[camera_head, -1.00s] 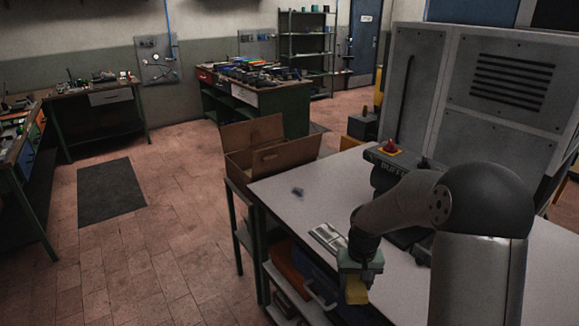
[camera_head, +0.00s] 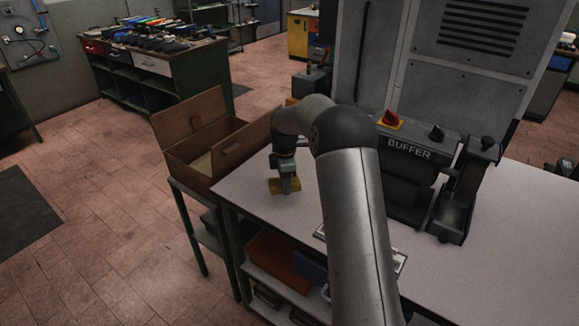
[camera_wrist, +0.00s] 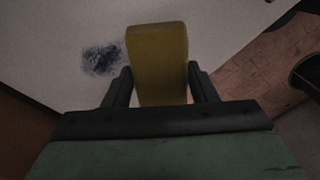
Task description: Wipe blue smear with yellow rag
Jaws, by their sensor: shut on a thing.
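The yellow rag (camera_wrist: 158,60) is between the fingers of my gripper (camera_wrist: 160,88) in the wrist view, and the gripper is shut on it. In the head view my gripper (camera_head: 286,182) points down over the left end of the white table (camera_head: 245,192), with the rag (camera_head: 284,186) at its tip. The blue smear (camera_wrist: 101,59) is a dark blue patch on the tabletop, just left of the rag in the wrist view. In the head view the smear is hidden behind my gripper and the rag. I cannot tell whether the rag touches the table.
A black buffer machine (camera_head: 412,165) with a red knob stands on the table to the right. A grey cabinet (camera_head: 440,75) rises behind it.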

